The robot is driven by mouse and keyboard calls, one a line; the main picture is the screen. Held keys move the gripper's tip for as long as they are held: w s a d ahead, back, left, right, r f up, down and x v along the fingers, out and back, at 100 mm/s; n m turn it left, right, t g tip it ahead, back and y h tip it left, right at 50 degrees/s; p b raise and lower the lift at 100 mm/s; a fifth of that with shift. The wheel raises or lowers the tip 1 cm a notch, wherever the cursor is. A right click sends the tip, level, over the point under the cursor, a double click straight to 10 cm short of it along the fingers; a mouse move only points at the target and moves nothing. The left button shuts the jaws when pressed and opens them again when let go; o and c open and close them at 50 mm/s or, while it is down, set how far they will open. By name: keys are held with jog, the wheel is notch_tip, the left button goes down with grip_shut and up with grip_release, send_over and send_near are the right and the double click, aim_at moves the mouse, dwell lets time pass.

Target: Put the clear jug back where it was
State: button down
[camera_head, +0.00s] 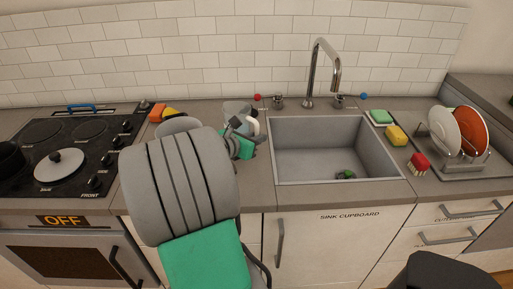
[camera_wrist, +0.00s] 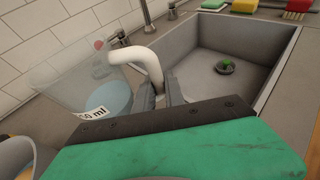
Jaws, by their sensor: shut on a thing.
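The clear jug (camera_wrist: 75,85) is see-through, with a white handle (camera_wrist: 138,58) and a white label reading "50 ml". Bluish content or a bluish base shows low in it. My gripper (camera_wrist: 162,92) is shut on the handle, with the jug to its left in the wrist view. In the head view the jug (camera_head: 236,107) is mostly hidden behind my gripper (camera_head: 246,128), at the counter just left of the sink. I cannot tell whether its base touches the counter.
The sink (camera_head: 330,155) lies right of the jug, with a tall tap (camera_head: 310,80) behind it. A grey bowl-like container (camera_head: 178,125) stands left, near orange and yellow items (camera_head: 160,112). The hob (camera_head: 70,150) is far left. Sponges (camera_head: 396,135) and a dish rack (camera_head: 462,160) are right.

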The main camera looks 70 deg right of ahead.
jog(key=shift+w+d+f, duration=0.25)
jog(key=shift+d+f, duration=0.4)
jog(key=shift+f, duration=1.65)
jog(key=shift+f, duration=0.1)
jog(key=c, duration=1.4)
grip_release()
jog(key=shift+w, duration=0.1)
jog(key=v, duration=1.2)
jog(key=shift+a, duration=0.1)
